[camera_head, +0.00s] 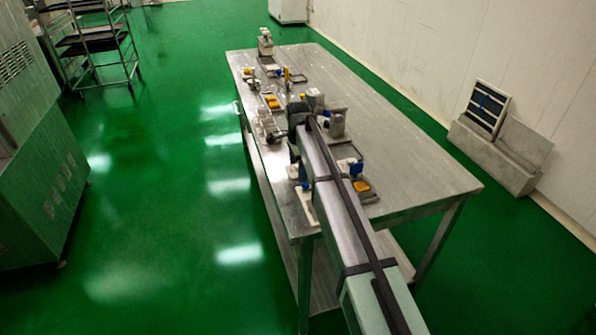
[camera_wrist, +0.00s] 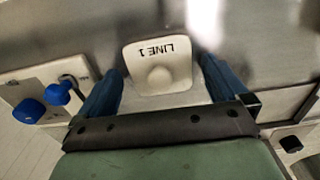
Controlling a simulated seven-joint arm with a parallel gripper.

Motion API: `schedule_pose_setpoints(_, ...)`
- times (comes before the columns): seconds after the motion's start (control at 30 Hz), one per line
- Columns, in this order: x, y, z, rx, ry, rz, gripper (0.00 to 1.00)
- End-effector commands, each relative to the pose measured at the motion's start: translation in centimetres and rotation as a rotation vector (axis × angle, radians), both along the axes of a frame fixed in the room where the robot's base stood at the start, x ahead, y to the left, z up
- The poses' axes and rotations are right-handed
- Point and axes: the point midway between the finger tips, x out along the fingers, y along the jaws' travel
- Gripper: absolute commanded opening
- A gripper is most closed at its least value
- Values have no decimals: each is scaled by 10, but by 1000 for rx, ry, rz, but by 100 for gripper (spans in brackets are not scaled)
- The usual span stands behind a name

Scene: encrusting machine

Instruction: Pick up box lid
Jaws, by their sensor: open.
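A white box lid (camera_wrist: 160,58), marked "LINE 1" upside down in the wrist view, has rounded corners and a round knob in its middle. It lies between the two blue fingers of my gripper (camera_wrist: 161,72). The fingers stand apart on its left and right sides, and the gripper is open. I cannot tell whether either finger touches the lid or how high they are above it. In the head view my arm hides most of this spot, and I cannot make out the lid there.
A white plate with blue knobs (camera_wrist: 45,93) is left of my gripper in the wrist view.

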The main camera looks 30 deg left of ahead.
Motion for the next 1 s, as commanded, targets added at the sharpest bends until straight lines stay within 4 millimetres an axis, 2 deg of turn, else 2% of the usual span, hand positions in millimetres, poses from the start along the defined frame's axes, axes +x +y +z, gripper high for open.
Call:
schedule_pose_setpoints(0.1,0,0,0,0,0,0,100)
schedule_pose_setpoints(0.67,0,0,1,0,0,0,47)
schedule_pose_setpoints(0.87,0,0,1,0,0,0,47)
schedule_pose_setpoints(1.0,0,0,8,1,-1,0,47)
